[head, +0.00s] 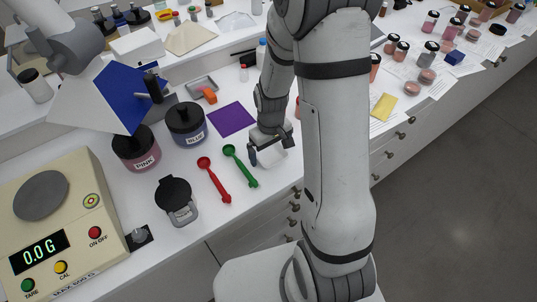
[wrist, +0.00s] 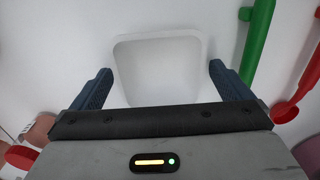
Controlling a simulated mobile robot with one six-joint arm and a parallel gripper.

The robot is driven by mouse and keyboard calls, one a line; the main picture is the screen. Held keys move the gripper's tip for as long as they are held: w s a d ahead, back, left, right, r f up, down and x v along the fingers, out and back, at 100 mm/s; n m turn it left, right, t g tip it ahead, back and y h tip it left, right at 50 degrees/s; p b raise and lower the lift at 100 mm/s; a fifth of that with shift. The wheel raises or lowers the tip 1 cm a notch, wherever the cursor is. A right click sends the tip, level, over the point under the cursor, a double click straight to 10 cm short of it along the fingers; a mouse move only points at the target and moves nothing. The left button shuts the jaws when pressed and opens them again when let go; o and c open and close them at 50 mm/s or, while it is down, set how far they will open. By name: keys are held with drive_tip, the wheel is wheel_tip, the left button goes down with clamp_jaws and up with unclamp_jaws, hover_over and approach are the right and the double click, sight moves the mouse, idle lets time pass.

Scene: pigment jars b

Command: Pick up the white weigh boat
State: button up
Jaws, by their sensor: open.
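The white weigh boat (wrist: 158,52) is a shallow square dish with rounded corners, lying on the white worktop. In the wrist view my gripper (wrist: 161,74) is open, with one blue-grey finger to each side of the boat and a gap on both sides. The boat's near edge is hidden behind my gripper's body. In the head view my gripper (head: 267,156) is low over the counter, right of the green spoon, and the boat (head: 273,157) shows partly beneath it. I cannot tell the exact height of the fingertips.
A green spoon (head: 239,166) and a red spoon (head: 213,179) lie close to the left of my gripper. A purple sheet (head: 231,119), blue jar (head: 187,124), pink jar (head: 136,150) and scale (head: 62,218) stand farther left. The counter's front edge is near.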

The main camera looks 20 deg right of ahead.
drive_tip(key=c, duration=1)
drive_tip(key=shift+r, duration=0.1)
